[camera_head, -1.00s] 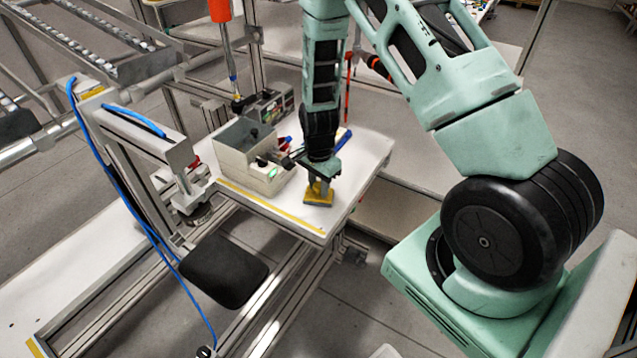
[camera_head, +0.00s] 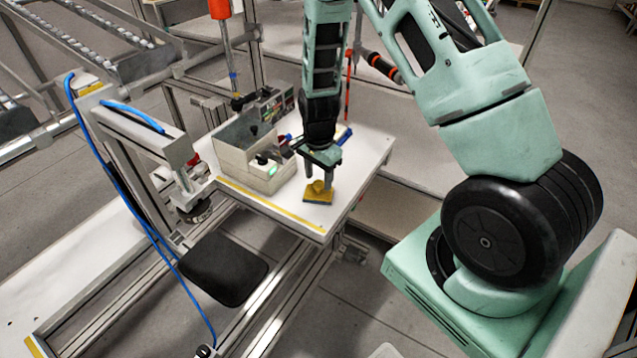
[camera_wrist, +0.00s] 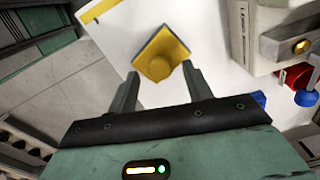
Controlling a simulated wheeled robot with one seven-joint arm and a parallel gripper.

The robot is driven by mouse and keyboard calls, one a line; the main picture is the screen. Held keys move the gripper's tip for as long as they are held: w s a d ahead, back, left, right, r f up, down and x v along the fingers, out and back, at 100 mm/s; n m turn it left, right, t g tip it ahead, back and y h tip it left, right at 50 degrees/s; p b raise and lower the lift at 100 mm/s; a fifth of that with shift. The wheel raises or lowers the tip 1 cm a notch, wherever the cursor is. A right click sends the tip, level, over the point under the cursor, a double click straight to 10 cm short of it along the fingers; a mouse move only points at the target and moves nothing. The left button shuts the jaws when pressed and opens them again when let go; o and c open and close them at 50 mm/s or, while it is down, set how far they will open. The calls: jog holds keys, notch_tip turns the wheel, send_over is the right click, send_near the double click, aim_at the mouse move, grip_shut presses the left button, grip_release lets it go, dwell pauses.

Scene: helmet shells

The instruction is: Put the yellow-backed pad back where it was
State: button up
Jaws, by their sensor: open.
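The yellow-backed pad (camera_head: 318,193) lies on the white tabletop (camera_head: 350,170) near its front right corner. In the wrist view the pad (camera_wrist: 163,47) shows as a yellow square with a round yellow knob on top, lying flat. My gripper (camera_head: 318,180) is just above the pad, pointing down. In the wrist view my gripper (camera_wrist: 160,78) is open, with its two fingers apart on either side of the knob's line and the knob just beyond the fingertips. Nothing is held between the fingers.
A grey-beige box (camera_head: 248,150) with a lit green button stands on the table to the left of my gripper. A blue item (camera_head: 345,136) lies behind the gripper. A yellow strip (camera_head: 270,207) runs along the front edge. A black pad (camera_head: 225,268) sits lower left.

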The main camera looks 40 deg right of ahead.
aim_at(317, 184)
notch_tip(317, 184, up, 9)
jog(key=b, duration=0.1)
jog(key=s+a+r+n+y, duration=0.1)
jog(key=s+a+r+n, duration=0.2)
jog(key=a, duration=0.4)
jog(key=s+a+r+n, duration=0.2)
jog(key=a+r+n, duration=0.1)
jog(key=a+n, duration=0.25)
jog(key=s+a+r+n, duration=0.3)
jog(key=s+a+n, duration=0.3)
jog(key=s, duration=0.3)
jog(key=s+a+r+n, duration=0.3)
jog(key=s+a+n, duration=0.3)
jog(key=s+n, duration=0.3)
jog(key=shift+s+r, duration=0.15)
jog(key=shift+s, duration=0.5)
jog(key=shift+n, duration=0.25)
jog(key=shift+c, duration=0.3)
